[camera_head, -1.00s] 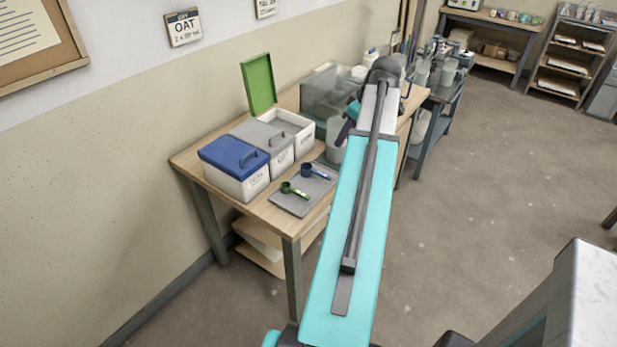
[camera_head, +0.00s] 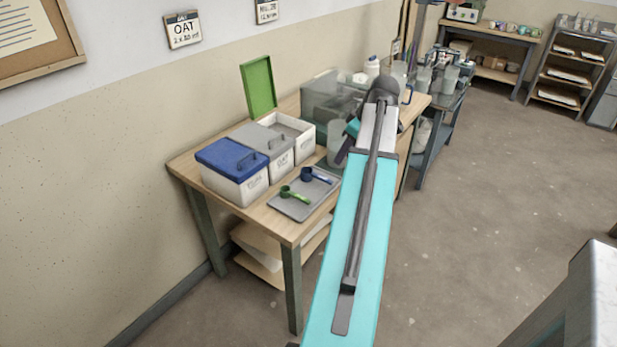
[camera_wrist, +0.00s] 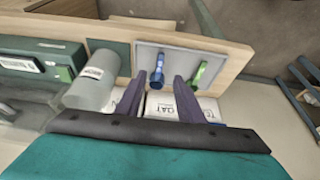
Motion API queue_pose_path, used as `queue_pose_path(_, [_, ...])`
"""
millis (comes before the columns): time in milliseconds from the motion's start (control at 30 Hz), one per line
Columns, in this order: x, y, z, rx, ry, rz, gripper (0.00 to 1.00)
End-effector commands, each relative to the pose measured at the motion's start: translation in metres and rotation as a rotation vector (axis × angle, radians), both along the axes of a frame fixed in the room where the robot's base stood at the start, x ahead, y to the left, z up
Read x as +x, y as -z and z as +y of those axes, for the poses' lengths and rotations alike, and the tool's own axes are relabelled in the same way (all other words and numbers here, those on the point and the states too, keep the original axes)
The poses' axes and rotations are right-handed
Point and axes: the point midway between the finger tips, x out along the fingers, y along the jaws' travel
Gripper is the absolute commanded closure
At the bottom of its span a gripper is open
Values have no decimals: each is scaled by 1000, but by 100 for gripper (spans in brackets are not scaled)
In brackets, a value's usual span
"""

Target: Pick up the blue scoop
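The blue scoop (camera_head: 315,175) lies on a grey tray (camera_head: 291,212) on the wooden table, beside the green scoop (camera_head: 294,194). In the wrist view the blue scoop (camera_wrist: 158,72) lies beyond the fingertips, a little left of the middle between them, and the green scoop (camera_wrist: 199,72) is to the right. My gripper (camera_wrist: 157,84) is open, with its two dark fingers apart and nothing between them that I can see held. In the head view my arm hides most of the gripper; a dark finger shows at the arm's left side.
A blue-lidded bin (camera_head: 231,180), a grey-lidded bin (camera_head: 263,142) and a bin with its green lid (camera_head: 258,86) raised stand behind the tray. A translucent cup (camera_wrist: 91,83) stands left of the fingers.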

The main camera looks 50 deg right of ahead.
Motion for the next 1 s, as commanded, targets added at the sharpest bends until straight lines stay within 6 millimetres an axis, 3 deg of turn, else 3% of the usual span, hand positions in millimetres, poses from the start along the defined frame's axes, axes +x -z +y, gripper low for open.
queue_pose_path(700, [28,69,0,1,1,1,66])
queue_pose_path(1000, [31,76,-1,-1,1,0,66])
